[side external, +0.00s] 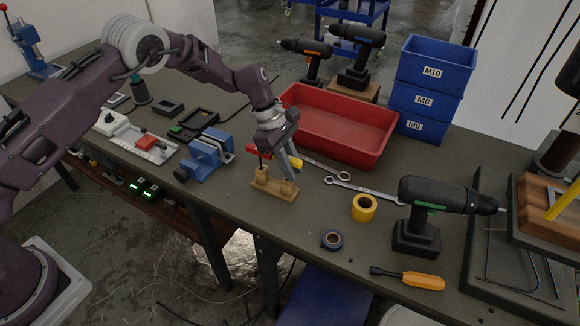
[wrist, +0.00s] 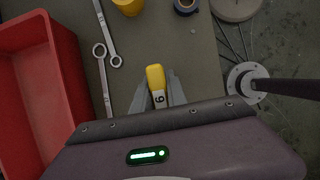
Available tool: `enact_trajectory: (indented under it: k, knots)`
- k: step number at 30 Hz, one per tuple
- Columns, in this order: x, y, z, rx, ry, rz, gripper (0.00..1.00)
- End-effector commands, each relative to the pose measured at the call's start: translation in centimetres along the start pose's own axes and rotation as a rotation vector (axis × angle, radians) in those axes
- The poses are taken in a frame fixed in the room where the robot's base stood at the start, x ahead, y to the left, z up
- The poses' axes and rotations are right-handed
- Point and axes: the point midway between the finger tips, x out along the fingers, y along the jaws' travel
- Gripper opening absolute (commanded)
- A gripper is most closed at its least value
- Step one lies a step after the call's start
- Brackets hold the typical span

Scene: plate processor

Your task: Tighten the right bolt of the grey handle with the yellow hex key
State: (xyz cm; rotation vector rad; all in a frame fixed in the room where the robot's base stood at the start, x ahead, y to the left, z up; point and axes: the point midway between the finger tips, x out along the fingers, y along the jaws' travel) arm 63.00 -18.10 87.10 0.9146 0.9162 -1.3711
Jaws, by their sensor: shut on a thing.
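The yellow hex key (wrist: 155,76) is between my gripper's fingers (wrist: 158,92) in the wrist view, with a dark 6 on a pale band. In the side view my gripper (side external: 288,168) is just above the wooden holder (side external: 271,188), and the key's yellow handle (side external: 297,162) shows beside the fingers. I cannot tell whether the key's shaft is still in the holder. A red-handled key (side external: 258,151) stands upright in the holder, left of my gripper. I cannot make out the grey handle or its right bolt in either view.
A red bin (side external: 345,143) stands behind my gripper, near wrenches (side external: 362,188). Yellow tape (side external: 364,208), dark tape (side external: 332,240), a drill (side external: 420,215) and an orange screwdriver (side external: 410,277) lie right. A blue vise (side external: 208,153) is left. A wooden block (side external: 548,210) sits far right.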

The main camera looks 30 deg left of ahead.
Motion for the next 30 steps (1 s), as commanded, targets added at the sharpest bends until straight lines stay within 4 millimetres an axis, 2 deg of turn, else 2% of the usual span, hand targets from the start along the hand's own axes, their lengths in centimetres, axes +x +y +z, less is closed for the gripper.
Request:
enact_trajectory:
  k: [6,20,30]
  knots:
    - [-5.3,0.1,2.2,0.002,0.000,0.005,0.00]
    - [-13.3,0.1,5.5,0.003,0.000,0.005,0.00]
    - [-15.9,2.0,-1.3,-0.222,-0.001,0.093,0.00]
